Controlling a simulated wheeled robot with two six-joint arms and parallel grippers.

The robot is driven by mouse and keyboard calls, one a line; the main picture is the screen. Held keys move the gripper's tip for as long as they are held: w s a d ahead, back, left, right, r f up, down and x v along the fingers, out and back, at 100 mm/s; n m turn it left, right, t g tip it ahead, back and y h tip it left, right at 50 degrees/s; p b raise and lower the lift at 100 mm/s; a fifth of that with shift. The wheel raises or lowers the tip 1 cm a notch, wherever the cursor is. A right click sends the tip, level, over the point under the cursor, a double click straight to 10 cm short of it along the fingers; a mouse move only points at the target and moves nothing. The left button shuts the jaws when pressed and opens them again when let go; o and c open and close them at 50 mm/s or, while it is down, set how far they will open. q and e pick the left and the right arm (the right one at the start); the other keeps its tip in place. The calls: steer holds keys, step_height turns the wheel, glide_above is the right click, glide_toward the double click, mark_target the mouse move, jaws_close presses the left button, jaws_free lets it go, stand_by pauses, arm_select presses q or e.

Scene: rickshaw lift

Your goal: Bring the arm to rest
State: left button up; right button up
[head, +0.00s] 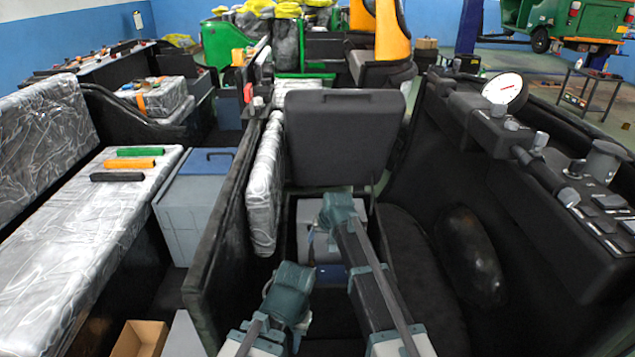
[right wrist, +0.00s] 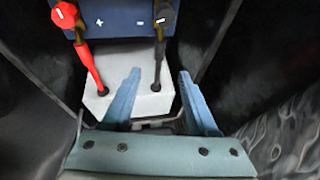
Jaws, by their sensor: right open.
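My right gripper (head: 338,210) is the upper one in the head view, inside the open compartment under a raised black lid (head: 343,130). In the right wrist view my right gripper (right wrist: 159,73) has its two blue fingers apart with nothing between them. Beyond them is a blue-topped white battery (right wrist: 120,25) with a red clamp (right wrist: 68,18) by the plus mark and a dark clamp (right wrist: 162,18) by the minus mark. My left gripper (head: 288,288) is the lower one, near the compartment's front; its fingers cannot be made out.
A black side panel (head: 222,215) stands close on the left. A black dashboard with a white gauge (head: 503,89) is on the right. Left of the panel are a grey box (head: 190,215) and a plastic-covered seat (head: 80,225) carrying three coloured handles. An open cardboard box (head: 140,338) sits low down.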

steer(key=s+d+r+n+g+h+p, duration=0.1)
steer(key=s+r+g+p, duration=0.1)
steer(key=s+r+p, duration=0.7)
steer(key=s+d+r+n+g+h+p, duration=0.1)
steer(key=s+d+r+n+p, duration=0.2)
steer(key=s, duration=1)
steer(key=s+r+g+h+p, duration=0.1)
steer(key=s+r+g+p, duration=0.1)
steer(key=s+r+p, duration=0.7)
step_height(320, 180, down, 44)
steer(key=a+b, duration=0.1)
steer(key=b, duration=4.1)
steer(key=shift+f+h, duration=0.15)
steer(key=shift+h, duration=0.15)
steer(key=shift+w, duration=0.1)
